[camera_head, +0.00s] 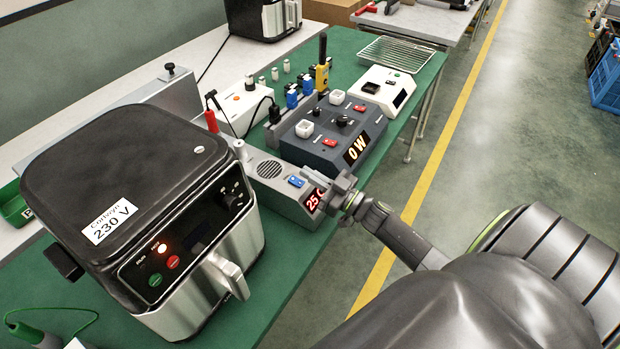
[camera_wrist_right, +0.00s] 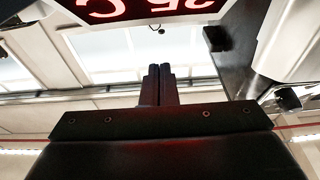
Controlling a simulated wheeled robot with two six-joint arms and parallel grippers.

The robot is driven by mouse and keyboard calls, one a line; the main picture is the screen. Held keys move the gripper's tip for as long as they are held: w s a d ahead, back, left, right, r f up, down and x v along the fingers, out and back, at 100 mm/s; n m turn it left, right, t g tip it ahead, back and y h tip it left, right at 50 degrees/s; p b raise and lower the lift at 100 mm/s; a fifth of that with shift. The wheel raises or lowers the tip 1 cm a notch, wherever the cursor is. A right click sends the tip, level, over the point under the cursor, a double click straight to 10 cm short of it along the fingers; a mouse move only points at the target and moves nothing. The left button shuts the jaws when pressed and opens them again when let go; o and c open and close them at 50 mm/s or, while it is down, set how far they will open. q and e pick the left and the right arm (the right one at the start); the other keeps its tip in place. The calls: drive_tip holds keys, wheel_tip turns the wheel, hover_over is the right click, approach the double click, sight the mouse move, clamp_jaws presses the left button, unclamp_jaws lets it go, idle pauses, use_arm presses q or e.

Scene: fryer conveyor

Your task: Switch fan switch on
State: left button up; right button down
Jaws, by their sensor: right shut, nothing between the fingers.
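A grey box (camera_head: 292,208) with a round grille, a blue rocker switch (camera_head: 296,182) and a red display reading 25 C (camera_head: 313,200) stands on the green bench. The blue switch looks like the fan switch; its position is too small to tell. My right gripper (camera_head: 332,186) is at the right end of this box, close to the display, and partly hides it. I cannot tell whether it touches the box. In the right wrist view the fingers (camera_wrist_right: 158,72) are together and empty, with the display (camera_wrist_right: 150,8) upside down at the top edge. My left gripper is not in view.
A black and steel fryer (camera_head: 140,200) marked 230 V stands left of the box, its red light lit. A dark power meter (camera_head: 325,140) reading 0 W, with red switches, stands behind the box. A white device (camera_head: 385,88) and a wire rack (camera_head: 396,54) are farther back.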

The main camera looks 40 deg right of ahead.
drive_tip(key=s+d+f+b, duration=0.3)
drive_tip(key=s+f+b, duration=0.1)
drive_tip(key=s, duration=0.4)
drive_tip(key=shift+s+d+f, duration=0.15)
drive_tip(key=shift+d+f, duration=0.05)
drive_tip(key=shift+f, duration=0.1)
